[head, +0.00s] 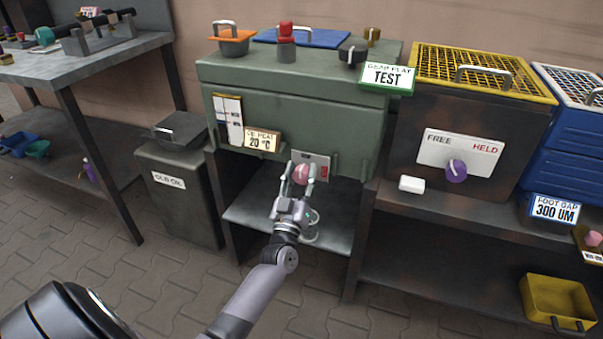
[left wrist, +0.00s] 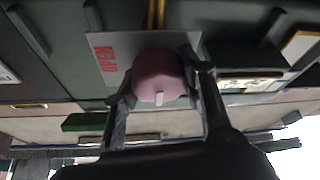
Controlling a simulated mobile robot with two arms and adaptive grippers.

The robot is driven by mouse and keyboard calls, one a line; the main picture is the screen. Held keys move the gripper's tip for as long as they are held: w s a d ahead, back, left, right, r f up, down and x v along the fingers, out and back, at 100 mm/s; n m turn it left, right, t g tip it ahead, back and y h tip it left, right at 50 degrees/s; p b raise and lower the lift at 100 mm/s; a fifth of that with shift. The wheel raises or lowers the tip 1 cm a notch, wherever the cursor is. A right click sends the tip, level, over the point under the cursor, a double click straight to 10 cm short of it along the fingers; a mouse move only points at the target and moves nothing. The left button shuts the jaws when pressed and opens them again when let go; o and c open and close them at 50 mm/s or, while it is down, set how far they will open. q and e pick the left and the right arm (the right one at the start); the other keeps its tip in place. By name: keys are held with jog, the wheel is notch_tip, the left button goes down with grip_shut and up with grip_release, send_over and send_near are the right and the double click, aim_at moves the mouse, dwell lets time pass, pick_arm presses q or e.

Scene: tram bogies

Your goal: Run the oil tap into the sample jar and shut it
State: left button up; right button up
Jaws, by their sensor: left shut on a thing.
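The oil tap's pink round knob (head: 301,174) is on the front of the green test tank (head: 270,110), before a pale plate (head: 324,162). My left gripper (head: 302,172) is shut on the knob, a finger on each side. In the left wrist view, the knob (left wrist: 158,75) sits between the fingers (left wrist: 160,92); its white mark is at its lower edge, away from the red word OPEN on the plate (left wrist: 108,60). A brownish-yellow strip (left wrist: 156,14) shows beyond the plate; pipe or oil, I cannot tell. A clear jar (head: 311,228) stands on the shelf, partly hidden by my gripper. My right gripper is out of view.
A grey OLD OIL bin (head: 181,205) stands left of the tank. A dark box with a FREE/HELD knob (head: 456,171) is at the right, with a white block (head: 412,184) before it. The shelf (head: 250,212) under the tank is otherwise largely clear.

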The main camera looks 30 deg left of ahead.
pick_arm(q)
jog(key=o, duration=1.2)
jog(key=v, duration=1.2)
jog(key=shift+d, duration=0.1)
